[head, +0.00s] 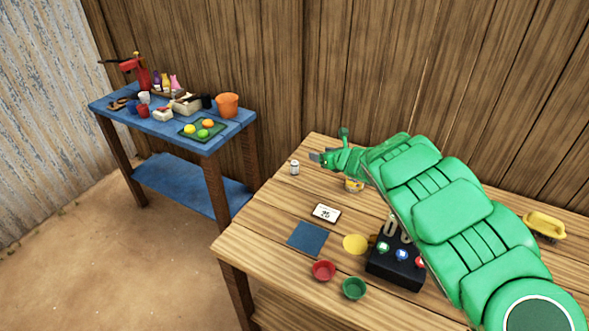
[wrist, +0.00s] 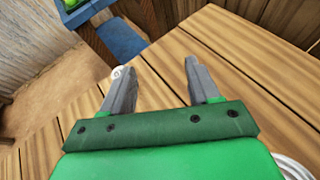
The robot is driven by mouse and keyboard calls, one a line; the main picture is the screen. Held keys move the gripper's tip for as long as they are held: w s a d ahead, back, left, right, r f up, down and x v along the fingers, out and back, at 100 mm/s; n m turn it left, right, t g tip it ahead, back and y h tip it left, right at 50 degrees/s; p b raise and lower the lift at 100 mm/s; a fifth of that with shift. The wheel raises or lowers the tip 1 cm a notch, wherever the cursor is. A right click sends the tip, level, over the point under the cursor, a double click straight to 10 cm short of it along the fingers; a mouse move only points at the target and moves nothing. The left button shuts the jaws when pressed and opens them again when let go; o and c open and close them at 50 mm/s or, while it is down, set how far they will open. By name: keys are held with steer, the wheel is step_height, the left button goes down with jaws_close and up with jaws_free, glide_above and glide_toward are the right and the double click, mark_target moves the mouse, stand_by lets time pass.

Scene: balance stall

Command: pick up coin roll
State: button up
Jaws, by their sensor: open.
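A small white and grey upright cylinder (head: 294,167), which looks like the coin roll, stands near the far left edge of the wooden table (head: 268,218). My gripper (head: 316,157) is just to the right of it in the head view, with its fingers pointing left. In the wrist view my gripper (wrist: 156,68) is open, with bare table between the fingers. The white top of the cylinder (wrist: 117,71) shows beside the left fingertip, partly hidden by it and outside the gap.
A card with a number (head: 326,213), a blue mat (head: 307,238), a yellow disc (head: 355,244), red (head: 323,270) and green (head: 354,288) dishes and a black box (head: 393,268) lie nearer. A blue bench (head: 172,128) with clutter stands left. A plank wall rises behind.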

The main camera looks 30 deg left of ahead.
mark_target(297, 165)
steer(key=s+a+f+n, duration=0.1)
steer(key=s+a+f+n+g+y, duration=0.1)
steer(key=s+a, duration=0.1)
steer(key=s+a+f+n+g, duration=0.1)
steer(key=s, duration=0.1)
steer(key=shift+a+f, duration=0.2)
steer(key=shift+f, duration=0.2)
steer(key=shift+w+a+f, duration=0.25)
steer(key=shift+a+f, duration=0.05)
steer(key=shift+a, duration=0.3)
steer(key=shift+r+x, duration=0.15)
steer(key=shift+x, duration=1.25)
steer(key=shift+r+x, duration=0.1)
steer(key=shift+x, duration=1.25)
steer(key=shift+a+f, duration=0.1)
steer(key=shift+a, duration=0.3)
jaws_close()
